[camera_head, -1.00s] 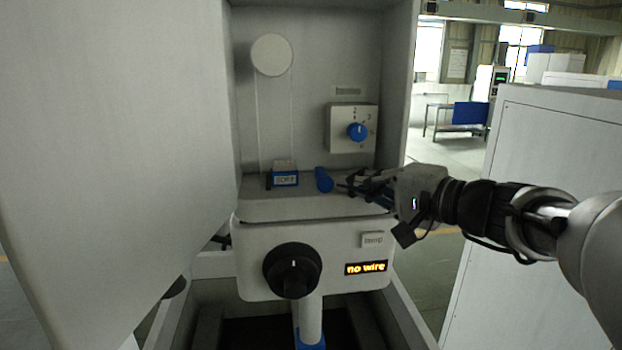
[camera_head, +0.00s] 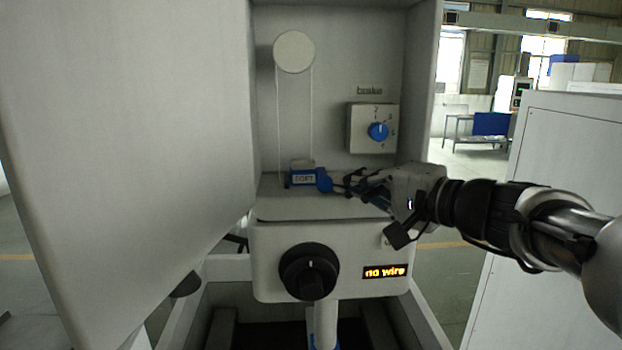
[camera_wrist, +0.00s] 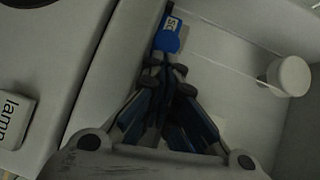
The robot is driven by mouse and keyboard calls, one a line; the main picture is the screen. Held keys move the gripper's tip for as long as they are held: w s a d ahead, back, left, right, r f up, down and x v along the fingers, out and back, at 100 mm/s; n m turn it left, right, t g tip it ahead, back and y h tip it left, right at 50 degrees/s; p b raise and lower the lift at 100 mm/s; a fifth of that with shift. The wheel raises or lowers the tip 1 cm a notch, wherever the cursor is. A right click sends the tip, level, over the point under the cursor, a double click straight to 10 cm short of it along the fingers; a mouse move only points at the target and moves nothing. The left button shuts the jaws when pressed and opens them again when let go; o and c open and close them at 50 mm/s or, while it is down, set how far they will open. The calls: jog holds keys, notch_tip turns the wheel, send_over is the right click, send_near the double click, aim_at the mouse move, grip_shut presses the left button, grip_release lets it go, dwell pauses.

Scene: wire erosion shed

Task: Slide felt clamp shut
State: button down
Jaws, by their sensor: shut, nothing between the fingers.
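The felt clamp sits on the ledge in the cabinet. It shows a small grey-topped block with a blue, labelled front (camera_head: 303,177) and a blue round-ended slider (camera_head: 324,180) on its right. The slider appears to touch or nearly touch the block. My gripper (camera_head: 338,183) comes in from the right, fingers shut and empty, tips against or very close to the slider's right side. In the wrist view the fingertips (camera_wrist: 165,68) stand just below the blue slider (camera_wrist: 167,41). The labelled front (camera_wrist: 173,22) is partly hidden behind the slider. I cannot tell whether the tips touch it.
A white round disc (camera_head: 294,52) and a dial box with blue knob (camera_head: 378,131) are on the back wall. A large black knob (camera_head: 309,271) and a "no wire" display (camera_head: 385,272) are on the front below. A grey door panel (camera_head: 120,150) stands left.

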notch_tip(320, 180, up, 10)
dwell(0.5)
